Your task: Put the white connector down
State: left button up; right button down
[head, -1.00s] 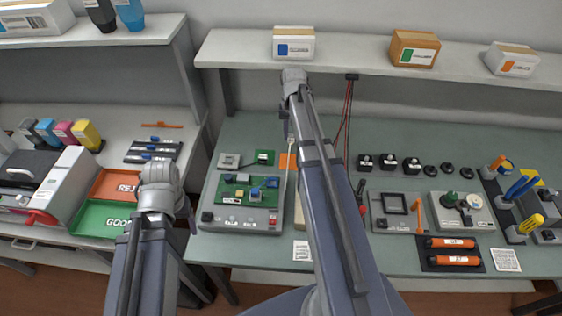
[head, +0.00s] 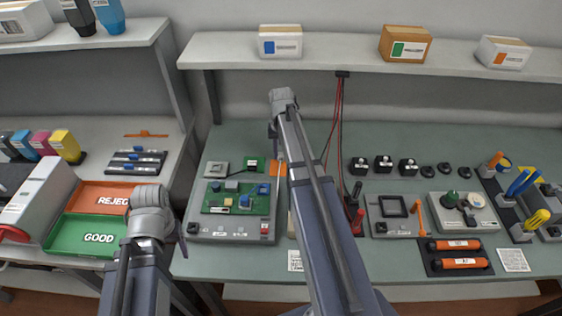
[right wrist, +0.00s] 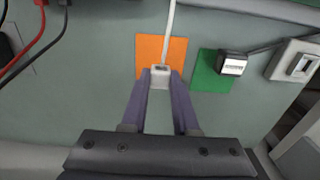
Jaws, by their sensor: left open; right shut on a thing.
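The white connector (right wrist: 160,77) with its white cable (right wrist: 171,22) sits between the fingers of my right gripper (right wrist: 160,84), which is shut on it. In the right wrist view it is over the lower part of an orange patch (right wrist: 148,48); whether it touches the surface is unclear. In the head view the orange patch (head: 281,170) shows beside my right arm, and the connector is hidden. A green patch (right wrist: 208,75) with a black-and-white plug (right wrist: 232,65) lies to its right. My left gripper (head: 182,238) is open at the front left, between the two benches.
A test fixture with a green circuit board (head: 237,197) stands just left of my right arm. Red and black leads (head: 338,120) hang behind it. A shelf (head: 350,62) with boxes spans the back. Red and green trays (head: 85,236) are on the left bench.

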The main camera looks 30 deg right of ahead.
aim_at(281, 154)
pick_arm(q)
notch_tip(281, 154, down, 3)
jog(key=shift+f+b, duration=0.1)
jog(key=shift+b, duration=1.05)
pick_arm(e)
notch_tip(281, 154, down, 3)
jog(key=shift+f, duration=0.1)
jog(key=c, duration=0.7)
grip_release()
pick_arm(q)
notch_tip(281, 154, up, 12)
jog(key=p, duration=1.2)
jog(key=shift+r, duration=0.2)
pick_arm(e)
notch_tip(281, 154, up, 12)
jog(key=shift+r, duration=0.2)
pick_arm(q)
jog(key=shift+f, duration=0.1)
